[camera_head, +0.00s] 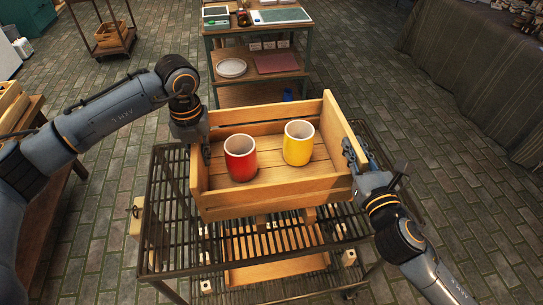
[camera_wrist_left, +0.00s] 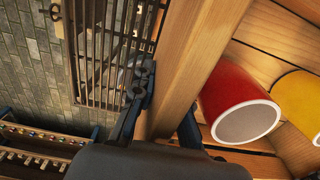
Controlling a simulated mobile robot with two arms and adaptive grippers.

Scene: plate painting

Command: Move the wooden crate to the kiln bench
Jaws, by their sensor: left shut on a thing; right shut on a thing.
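The wooden crate (camera_head: 272,198) is slatted and open-topped, and appears in the middle of the head view, above a slatted metal rack (camera_head: 165,200). A red mug (camera_head: 240,162) and a yellow mug (camera_head: 298,150) stand inside it. My left gripper (camera_head: 205,150) is shut on the crate's left end wall. In the left wrist view its fingers (camera_wrist_left: 168,105) straddle the wall (camera_wrist_left: 182,55), with the red mug (camera_wrist_left: 232,95) beside it. My right gripper (camera_head: 352,157) is shut on the right end wall. I cannot tell for certain which surface is the kiln bench.
A shelved workbench (camera_head: 260,88) with a white plate (camera_head: 231,68) stands behind the crate. A wooden table (camera_head: 48,195) is at the left, and a dark-draped table (camera_head: 470,75) at the upper right. A small cart (camera_head: 110,42) stands at the back left. Brick floor between them is clear.

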